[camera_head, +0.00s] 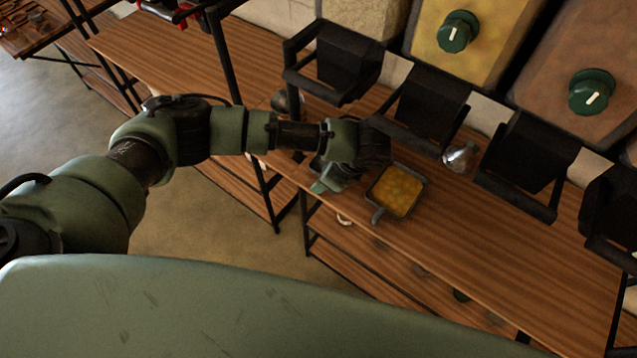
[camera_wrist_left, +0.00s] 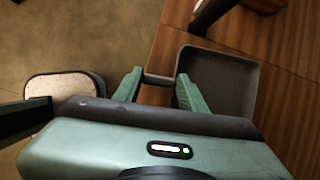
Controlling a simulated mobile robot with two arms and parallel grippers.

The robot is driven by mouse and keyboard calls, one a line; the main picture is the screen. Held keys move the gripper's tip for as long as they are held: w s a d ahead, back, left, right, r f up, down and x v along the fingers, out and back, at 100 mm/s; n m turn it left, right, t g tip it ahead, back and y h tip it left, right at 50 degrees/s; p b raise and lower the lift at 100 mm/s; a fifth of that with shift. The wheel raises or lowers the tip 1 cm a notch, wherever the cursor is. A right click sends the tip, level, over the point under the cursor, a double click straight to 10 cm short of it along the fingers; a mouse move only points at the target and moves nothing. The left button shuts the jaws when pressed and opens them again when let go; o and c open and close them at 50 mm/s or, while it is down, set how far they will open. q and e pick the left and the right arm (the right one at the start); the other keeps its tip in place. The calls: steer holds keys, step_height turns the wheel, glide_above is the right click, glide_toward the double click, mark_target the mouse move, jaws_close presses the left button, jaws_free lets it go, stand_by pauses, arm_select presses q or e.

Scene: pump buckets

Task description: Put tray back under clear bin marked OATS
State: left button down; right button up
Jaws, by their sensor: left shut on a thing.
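A small dark square tray (camera_head: 424,182) with yellow-orange contents shows in the head view above the wooden counter, below the dispensers. My left gripper (camera_head: 342,178) is at its left side. In the left wrist view my left gripper (camera_wrist_left: 158,88) is shut on the tray's thin handle (camera_wrist_left: 158,78), and the tray (camera_wrist_left: 222,85) extends to the right with its inside looking grey. Whether the tray touches the counter is unclear. Clear bins stand along the back, one with yellow contents (camera_head: 480,62) and one with brownish contents (camera_head: 575,55). No OATS label is readable.
Black dispenser spouts (camera_head: 430,105) hang in a row in front of the bins. A shiny metal round object (camera_head: 460,157) sits on the counter (camera_head: 480,240) right of the tray. The counter's front is mostly clear. A lower shelf lies beneath.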

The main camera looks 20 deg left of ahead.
arm_select(q)
steer(key=shift+w, duration=0.2)
steer(key=shift+f, duration=0.25)
stand_by(0.3)
steer(key=c, duration=0.7)
jaws_free()
steer(key=shift+c, duration=0.2)
steer(key=shift+d, duration=0.1)
steer(key=shift+s+d+r+b, duration=0.1)
steer(key=shift+d+r+b, duration=0.05)
steer(key=shift+r+b, duration=0.2)
steer(key=shift+s+d+r+b, duration=0.2)
steer(key=shift+d+r+b, duration=0.2)
steer(key=shift+d+b, duration=0.1)
steer(key=shift+s+d+r+b, duration=0.15)
steer(key=shift+d+r+b, duration=0.25)
steer(key=shift+d, duration=0.05)
steer(key=s+d+b, duration=0.1)
steer(key=d, duration=0.2)
steer(key=s+d+b, duration=0.1)
steer(key=d, duration=0.2)
steer(key=s+d+b, duration=0.1)
steer(key=d, duration=0.2)
steer(key=shift+s+d+r, duration=0.15)
steer(key=shift+s+d, duration=0.25)
steer(key=shift+d, duration=0.2)
